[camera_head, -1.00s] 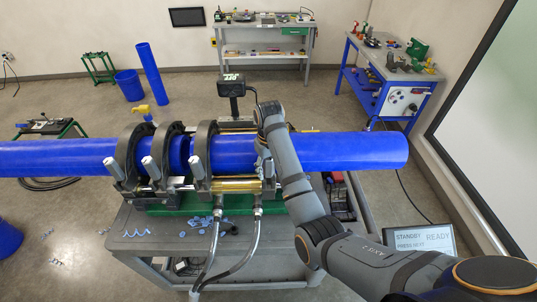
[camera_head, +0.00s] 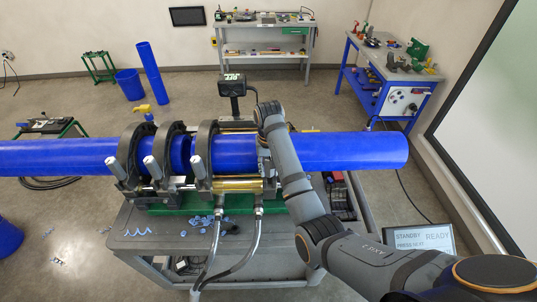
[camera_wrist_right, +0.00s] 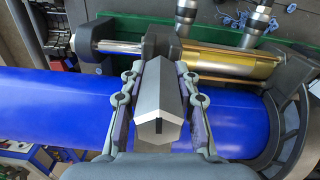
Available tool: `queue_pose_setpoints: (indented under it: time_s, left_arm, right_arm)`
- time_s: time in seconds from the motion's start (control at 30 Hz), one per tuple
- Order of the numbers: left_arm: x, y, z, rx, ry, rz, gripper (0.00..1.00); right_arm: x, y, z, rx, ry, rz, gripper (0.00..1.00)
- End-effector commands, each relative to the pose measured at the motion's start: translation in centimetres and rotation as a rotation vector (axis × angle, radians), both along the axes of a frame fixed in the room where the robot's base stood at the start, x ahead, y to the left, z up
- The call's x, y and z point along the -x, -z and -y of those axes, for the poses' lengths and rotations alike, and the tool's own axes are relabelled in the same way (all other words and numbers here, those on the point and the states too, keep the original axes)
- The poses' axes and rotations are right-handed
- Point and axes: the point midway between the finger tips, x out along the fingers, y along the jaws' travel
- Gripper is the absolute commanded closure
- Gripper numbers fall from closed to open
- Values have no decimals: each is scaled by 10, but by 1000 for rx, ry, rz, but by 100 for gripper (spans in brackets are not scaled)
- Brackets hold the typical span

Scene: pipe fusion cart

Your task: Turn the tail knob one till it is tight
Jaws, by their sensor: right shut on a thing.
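In the right wrist view, a faceted silver-grey knob (camera_wrist_right: 158,92), which I take to be tail knob one, sits between the two fingers of my right gripper (camera_wrist_right: 160,100). The fingers are shut on its sides, and the blue pipe (camera_wrist_right: 55,110) lies behind it. In the head view, my right gripper (camera_head: 264,158) is at the right end of the clamp machine, in front of the blue pipe (camera_head: 350,151). My own arm hides most of the gripper and the knob there. My left gripper is not in view.
Three other silver clamp handles (camera_head: 152,168) stand upright to the left on the black clamp rings (camera_head: 205,145). Hoses (camera_head: 254,235) hang at the front of the cart. Blue shavings (camera_head: 205,222) lie on the cart top.

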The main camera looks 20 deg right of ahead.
Motion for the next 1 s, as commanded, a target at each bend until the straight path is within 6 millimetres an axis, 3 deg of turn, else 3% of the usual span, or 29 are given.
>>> queue_pose_setpoints:
  time_s: [0.1,0.37,0.57,1.0]
  left_arm:
    - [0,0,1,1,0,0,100]
    - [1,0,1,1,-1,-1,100]
    - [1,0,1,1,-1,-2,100]
    - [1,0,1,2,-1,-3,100]
  right_arm:
    - [1,0,2,4,103,-4,100]
    - [1,0,2,5,139,-3,100]
    - [1,1,3,6,360,-3,100]
    - [1,1,4,8,447,-4,100]
